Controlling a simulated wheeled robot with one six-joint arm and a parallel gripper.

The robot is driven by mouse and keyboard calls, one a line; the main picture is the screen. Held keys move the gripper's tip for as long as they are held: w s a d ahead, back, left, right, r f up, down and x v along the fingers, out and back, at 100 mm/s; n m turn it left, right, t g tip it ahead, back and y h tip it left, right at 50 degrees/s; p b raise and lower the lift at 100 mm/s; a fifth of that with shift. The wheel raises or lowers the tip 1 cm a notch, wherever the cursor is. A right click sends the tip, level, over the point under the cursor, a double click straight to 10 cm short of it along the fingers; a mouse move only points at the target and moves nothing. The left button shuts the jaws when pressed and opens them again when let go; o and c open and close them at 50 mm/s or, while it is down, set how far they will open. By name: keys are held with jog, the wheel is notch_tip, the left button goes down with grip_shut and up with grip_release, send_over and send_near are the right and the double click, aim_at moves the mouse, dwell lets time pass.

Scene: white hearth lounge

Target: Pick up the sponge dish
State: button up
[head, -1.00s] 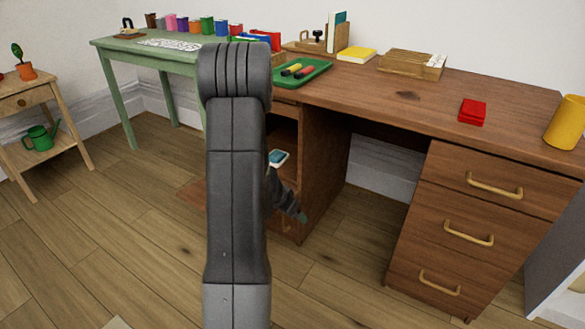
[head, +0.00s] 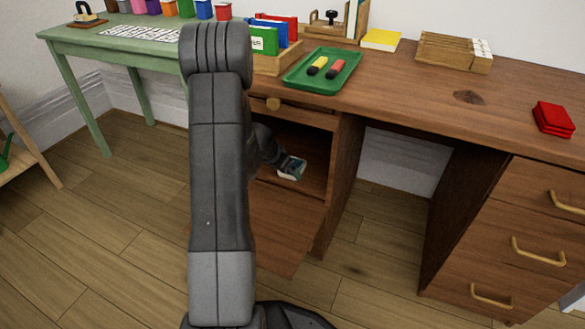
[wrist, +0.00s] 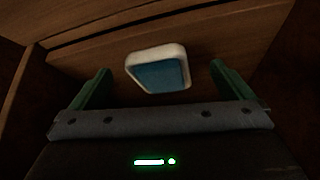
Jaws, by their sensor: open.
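The sponge dish (wrist: 157,53) is a small white dish with a blue sponge (wrist: 160,75) in it. In the wrist view it lies on brown wood, between and a little beyond the two green-tipped fingers of my gripper (wrist: 160,88). The gripper is open and nothing is held. In the head view the dish (head: 290,175) sits inside the open left compartment of the brown desk, partly hidden by my gripper (head: 292,166), which reaches into the compartment. I cannot tell from the head view whether the fingers touch the dish.
The compartment's door (head: 275,232) hangs open below it. The compartment side wall (head: 340,180) stands close to the right of my gripper. On the desk top (head: 420,85) are a green tray (head: 322,80), a yellow book (head: 381,39) and red cloths (head: 553,119). A green table (head: 70,45) stands at left.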

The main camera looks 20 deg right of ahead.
jog(key=shift+w+d+r, duration=0.1)
jog(key=shift+w+d, duration=0.1)
jog(key=shift+d, duration=0.25)
jog(key=shift+w+d+r+p, duration=0.1)
jog(key=shift+w+d+p, duration=0.25)
jog(key=shift+d+p, duration=0.2)
jog(key=shift+w+d+p, duration=0.3)
jog(key=shift+d+p, duration=0.1)
jog(key=shift+d, duration=0.15)
jog(key=b+x, duration=0.1)
jog(key=x, duration=0.2)
jog(key=shift+f, duration=0.25)
jog(key=shift+c, duration=0.2)
jog(key=c, duration=1.1)
